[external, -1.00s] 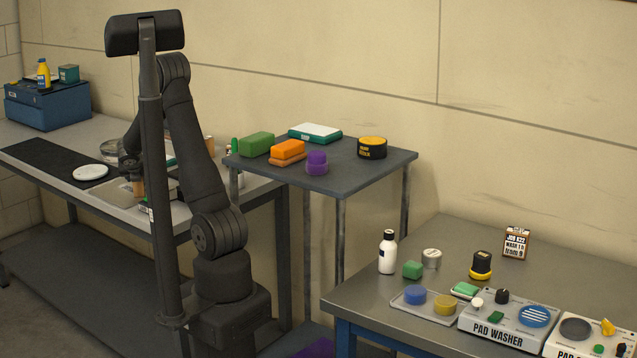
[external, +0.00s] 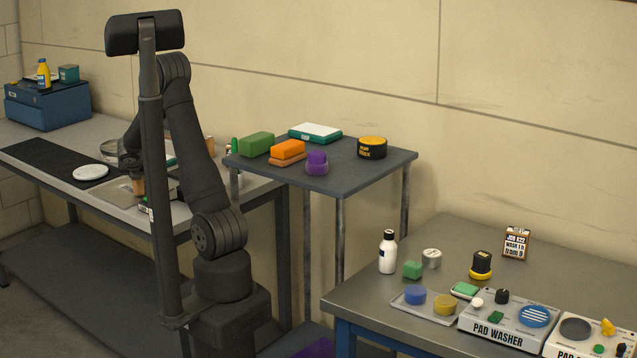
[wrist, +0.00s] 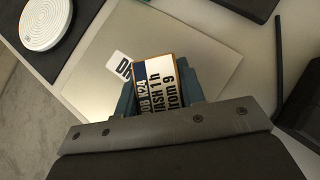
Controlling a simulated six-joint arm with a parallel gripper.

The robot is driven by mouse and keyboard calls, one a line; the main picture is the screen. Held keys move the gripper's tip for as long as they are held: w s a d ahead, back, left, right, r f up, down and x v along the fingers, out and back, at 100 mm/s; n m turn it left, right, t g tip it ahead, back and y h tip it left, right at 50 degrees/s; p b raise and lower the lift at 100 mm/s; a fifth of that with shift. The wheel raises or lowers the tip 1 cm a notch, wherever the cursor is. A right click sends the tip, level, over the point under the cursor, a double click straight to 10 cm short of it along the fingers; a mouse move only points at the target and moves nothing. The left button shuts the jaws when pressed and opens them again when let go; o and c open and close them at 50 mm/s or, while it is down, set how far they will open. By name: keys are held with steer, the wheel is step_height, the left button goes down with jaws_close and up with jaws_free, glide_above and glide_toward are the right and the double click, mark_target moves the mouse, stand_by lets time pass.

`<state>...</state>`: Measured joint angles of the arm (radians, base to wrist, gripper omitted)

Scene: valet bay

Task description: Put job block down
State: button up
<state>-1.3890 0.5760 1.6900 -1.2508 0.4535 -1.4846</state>
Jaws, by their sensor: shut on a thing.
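In the wrist view the block is between the fingers, above a flat grey-beige plate (wrist: 108,45) with a partly hidden white label. In the external view my gripper (external: 131,165) is over the left bench, with the block (external: 138,187) just below it, partly hidden by my arm. I cannot tell whether the block touches the plate.
A white round disc (wrist: 46,22) lies on a black mat (external: 45,160) beside the plate. Dark items lie to the right in the wrist view. A middle table (external: 360,182) holds coloured blocks. Another job block (external: 515,243) stands on the right bench, behind the pad washer (external: 510,322).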

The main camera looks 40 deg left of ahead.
steer(key=r, duration=0.4)
steer(key=shift+w+d, duration=0.1)
steer(key=shift+w, duration=0.1)
steer(key=w+d+r+m+t+h, duration=0.1)
steer(key=w+d+r+m+h, duration=0.25)
steer(key=w+d, duration=0.45)
steer(key=w+d+r+m+t+h, duration=0.25)
steer(key=w+d+m, duration=0.25)
steer(key=d, duration=0.6)
steer(key=shift+m+g+h, duration=0.25)
steer(key=shift+g+h, duration=0.05)
steer(key=shift+g, duration=0.05)
steer(key=s+a+f, duration=0.1)
steer(key=a+f, duration=0.1)
steer(key=a, duration=0.1)
steer(key=s+a+f, duration=0.2)
steer(key=a, duration=0.1)
steer(key=s+a+f, duration=0.2)
steer(key=a+f, duration=0.1)
steer(key=a, duration=0.1)
steer(key=shift+a, duration=0.1)
steer(key=shift+f, duration=2.05)
steer(key=shift+f, duration=0.15)
steer(key=o, duration=1.1)
